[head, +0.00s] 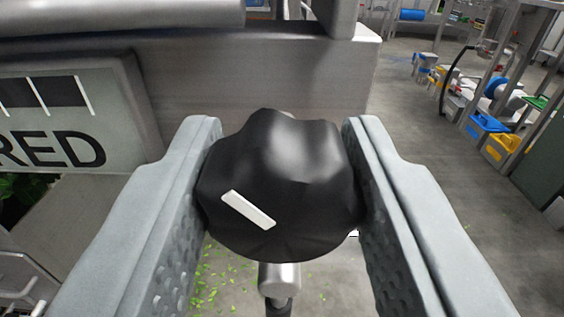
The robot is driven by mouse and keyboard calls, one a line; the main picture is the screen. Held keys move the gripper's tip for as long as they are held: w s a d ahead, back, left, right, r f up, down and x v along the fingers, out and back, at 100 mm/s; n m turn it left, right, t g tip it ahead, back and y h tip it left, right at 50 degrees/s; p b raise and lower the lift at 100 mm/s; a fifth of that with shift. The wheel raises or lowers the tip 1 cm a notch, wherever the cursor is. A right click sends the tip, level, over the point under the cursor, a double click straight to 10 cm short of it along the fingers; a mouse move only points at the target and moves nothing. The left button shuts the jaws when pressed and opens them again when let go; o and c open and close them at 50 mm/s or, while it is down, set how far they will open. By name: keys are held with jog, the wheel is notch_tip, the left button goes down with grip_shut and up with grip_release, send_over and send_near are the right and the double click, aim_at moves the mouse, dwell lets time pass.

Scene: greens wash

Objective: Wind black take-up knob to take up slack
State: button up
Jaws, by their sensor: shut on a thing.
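The black take-up knob (285,190) is in the middle of the head view. It is lobed, with a white index mark (248,209) on its face, slanting from upper left to lower right. My gripper (284,195) is shut on the knob, one grey finger pressed to its left side and the other to its right. A metal rod end (279,279) shows below the knob. The knob's back and its shaft are mostly hidden behind its body.
A steel frame (260,75) runs behind the knob. A sign panel (75,110) ending in "RED" stands close on the left. Green leaf bits (215,280) lie on the floor below. The floor at right is open, with blue (487,123) and yellow (507,148) bins beyond.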

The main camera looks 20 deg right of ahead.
jog(key=shift+m, duration=0.3)
jog(key=m, duration=0.3)
jog(key=shift+m, duration=2)
jog(key=o, duration=1)
jog(key=v, duration=1.7)
jog(key=shift+s, duration=0.25)
